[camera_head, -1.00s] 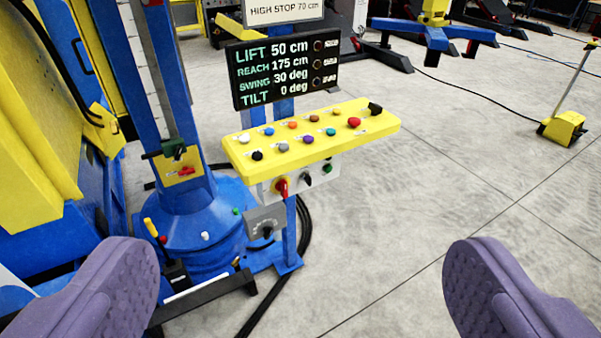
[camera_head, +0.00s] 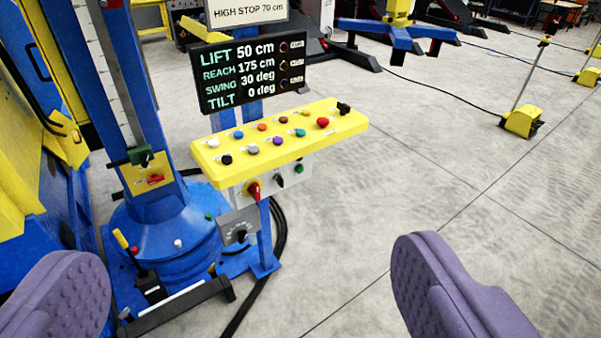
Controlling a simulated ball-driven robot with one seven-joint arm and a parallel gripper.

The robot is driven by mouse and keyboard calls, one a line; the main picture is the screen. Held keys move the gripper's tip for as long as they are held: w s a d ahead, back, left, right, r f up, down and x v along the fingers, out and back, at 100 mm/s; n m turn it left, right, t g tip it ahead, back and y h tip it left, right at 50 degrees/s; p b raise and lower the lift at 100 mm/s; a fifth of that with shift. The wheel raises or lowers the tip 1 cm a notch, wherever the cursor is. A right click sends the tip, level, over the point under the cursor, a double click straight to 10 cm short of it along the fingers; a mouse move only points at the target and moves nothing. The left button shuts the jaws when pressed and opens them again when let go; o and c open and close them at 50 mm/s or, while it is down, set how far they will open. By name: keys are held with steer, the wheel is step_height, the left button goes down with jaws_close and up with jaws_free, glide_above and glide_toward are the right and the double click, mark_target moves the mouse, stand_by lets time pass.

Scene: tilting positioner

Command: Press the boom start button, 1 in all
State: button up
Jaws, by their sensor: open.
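The yellow control panel (camera_head: 346,124) stands on a blue post at the centre left, with several coloured buttons on its sloped top.
A display (camera_head: 252,75) above the panel reads lift 50 cm, reach 175 cm, swing 30 deg, tilt 0 deg. A blue column (camera_head: 115,90) on a round base stands left. Black cables lie by the post.

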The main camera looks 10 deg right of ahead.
jaws_close()
steer(key=shift+r, duration=0.1)
stand_by(1.4)
